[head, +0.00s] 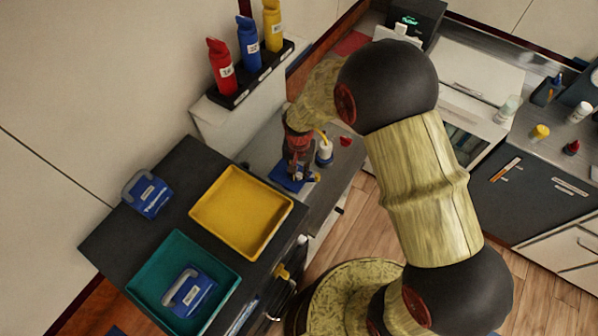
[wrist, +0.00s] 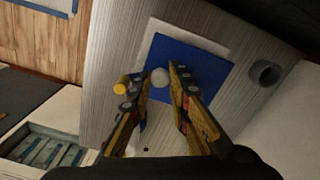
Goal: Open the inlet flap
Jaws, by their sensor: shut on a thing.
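The inlet flap looks to be the blue square panel (wrist: 205,66) in the wrist view, set by a pale frame on a grey streaked surface. A round grey knob (wrist: 160,77) shows on it. My gripper (wrist: 164,84) has its fingertips on either side of this knob and is shut on it. In the head view, the blue panel (head: 284,178) lies on the grey worktop, partly hidden under my gripper (head: 298,174). I cannot tell whether the panel is tilted up from its frame.
A yellow cylinder (wrist: 121,88) stands beside the left finger, and a grey round tube (wrist: 265,73) is to the right. A white bottle (head: 324,153) stands close to my gripper. A yellow tray (head: 242,209) and a teal tray (head: 144,293) lie on the dark counter at left.

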